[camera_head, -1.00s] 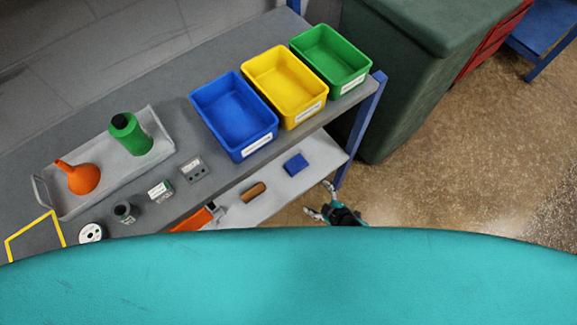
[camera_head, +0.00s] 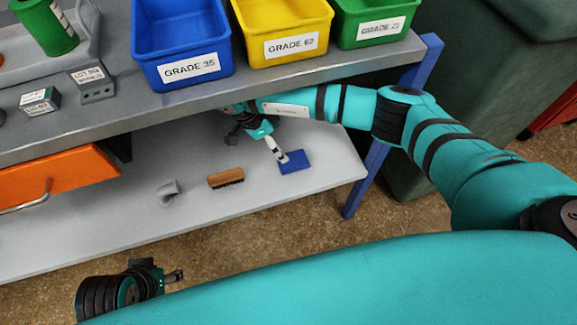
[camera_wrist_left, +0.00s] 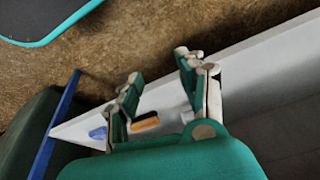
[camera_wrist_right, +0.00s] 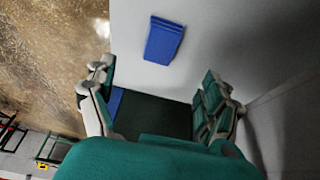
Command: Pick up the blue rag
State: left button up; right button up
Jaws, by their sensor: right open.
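The blue rag (camera_head: 294,162) lies flat and folded near the right end of the lower shelf (camera_head: 320,172). It also shows in the right wrist view (camera_wrist_right: 163,41), just beyond the fingertips, and small in the left wrist view (camera_wrist_left: 98,133). My right gripper (camera_wrist_right: 156,82) is open and empty. In the head view it reaches under the tabletop, and one finger appears beside or over the rag's left edge; contact cannot be told. My left gripper (camera_wrist_left: 160,72) is open and empty, low in front of the shelf in the head view (camera_head: 176,276).
A brown brush (camera_head: 226,177) and a grey piece (camera_head: 168,191) lie left of the rag. The tabletop edge (camera_head: 230,100) overhangs the shelf. A blue leg (camera_head: 366,178) stands at its right end. An orange drawer (camera_head: 55,183) hangs at left. Bins (camera_head: 185,70) stand above.

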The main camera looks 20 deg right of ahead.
send_over(293, 159)
jog(key=a, duration=0.3)
jog(key=f, duration=0.3)
jog(key=f+b, duration=0.1)
jog(key=f, duration=0.1)
jog(key=shift+d+f, duration=0.2)
jog(key=shift+d, duration=0.05)
jog(key=x, duration=0.3)
jog(key=shift+s+f+b, duration=0.1)
jog(key=shift+f+b, duration=0.25)
jog(key=shift+b, duration=0.05)
jog(key=shift+d+f, duration=0.3)
jog(key=shift+f, duration=0.25)
jog(key=shift+d+f, duration=0.2)
jog(key=shift+f, duration=0.2)
pick_arm(q)
jog(key=shift+w+d+f+t, duration=0.15)
jog(key=shift+w+f+t, duration=0.2)
jog(key=shift+w, duration=0.25)
jog(key=shift+w+d+f+t, duration=0.15)
jog(key=shift+w+f+t, duration=0.15)
jog(key=shift+w, duration=0.3)
jog(key=shift+w+d+b, duration=0.15)
jog(key=shift+w+b, duration=0.15)
jog(key=shift+w, duration=0.15)
jog(key=shift+w+r+t, duration=0.15)
jog(key=shift+w+t, duration=0.1)
jog(key=shift+t, duration=0.1)
pick_arm(e)
jog(key=shift+f, duration=0.1)
